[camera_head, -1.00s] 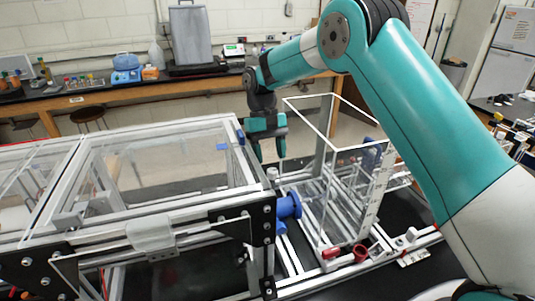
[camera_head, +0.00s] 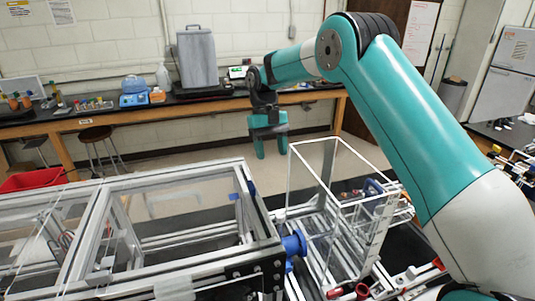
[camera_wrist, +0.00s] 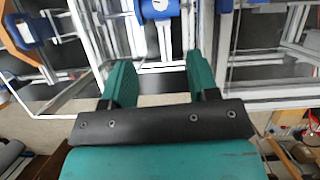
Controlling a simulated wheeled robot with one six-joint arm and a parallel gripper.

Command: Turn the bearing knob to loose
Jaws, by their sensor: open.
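A blue round knob-like part (camera_head: 293,243) sticks out at the right end corner of the aluminium extrusion frame (camera_head: 150,180) in the head view. A blue part with a white round face (camera_wrist: 158,10) shows at the top middle of the wrist view, beyond and between the fingers. I cannot tell which of these is the bearing knob or how it is turned. My gripper (camera_head: 271,148) is open and empty, above and behind the frame's right end in the head view. Its two green fingers (camera_wrist: 160,68) are apart in the wrist view and touch nothing.
A clear open-topped box (camera_head: 345,195) stands right of the frame's end. Red parts (camera_head: 347,291) lie low in front of it. Other blue parts (camera_wrist: 30,32) sit on rails.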

